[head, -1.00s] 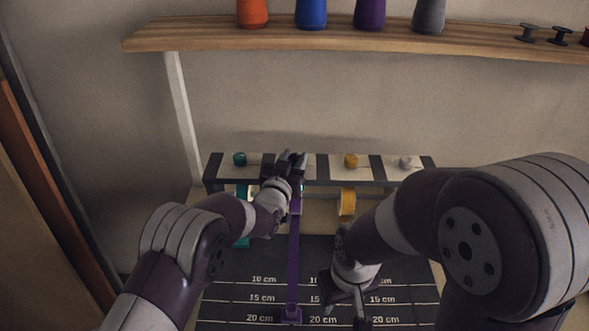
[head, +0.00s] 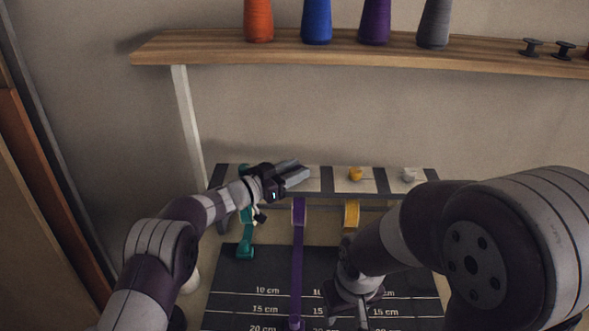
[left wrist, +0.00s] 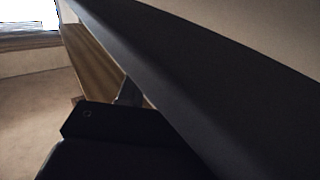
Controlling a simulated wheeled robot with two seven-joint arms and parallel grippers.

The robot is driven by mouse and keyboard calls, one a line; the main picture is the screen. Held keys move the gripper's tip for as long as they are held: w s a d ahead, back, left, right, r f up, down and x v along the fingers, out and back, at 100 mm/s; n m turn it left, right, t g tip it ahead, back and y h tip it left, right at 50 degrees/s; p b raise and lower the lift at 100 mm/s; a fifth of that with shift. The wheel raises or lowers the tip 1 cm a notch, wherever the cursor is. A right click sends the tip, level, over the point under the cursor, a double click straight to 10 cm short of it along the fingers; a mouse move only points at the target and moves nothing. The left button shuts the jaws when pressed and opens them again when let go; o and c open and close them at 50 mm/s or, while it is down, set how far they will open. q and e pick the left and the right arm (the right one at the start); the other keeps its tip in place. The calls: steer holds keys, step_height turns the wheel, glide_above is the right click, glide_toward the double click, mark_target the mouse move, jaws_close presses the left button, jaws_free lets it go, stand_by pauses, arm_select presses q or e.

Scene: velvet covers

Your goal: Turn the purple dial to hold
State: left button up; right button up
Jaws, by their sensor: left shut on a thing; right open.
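My left gripper (head: 292,174) lies sideways over the white-and-black striped rail in the head view, its fingers pointing right. It is shut on the purple dial, which the fingers hide; I cannot read the dial's setting. A purple ribbon (head: 297,260) runs from the rail below this gripper down over the dark measuring mat to a purple end piece (head: 295,323). The left wrist view shows mostly dark close surfaces (left wrist: 190,80) and no dial. My right gripper (head: 348,312) is open and empty low over the mat, right of the purple ribbon.
A teal ribbon (head: 246,240) hangs at left and a yellow one (head: 351,214) at right. A wooden shelf (head: 200,48) with thread cones spans above.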

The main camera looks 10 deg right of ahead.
arm_select(q)
steer(key=shift+r, duration=0.1)
stand_by(0.3)
steer(key=o, duration=1)
steer(key=shift+o, duration=0.2)
steer(key=b+v, duration=0.1)
steer(key=v, duration=1.1)
steer(key=shift+a, duration=0.3)
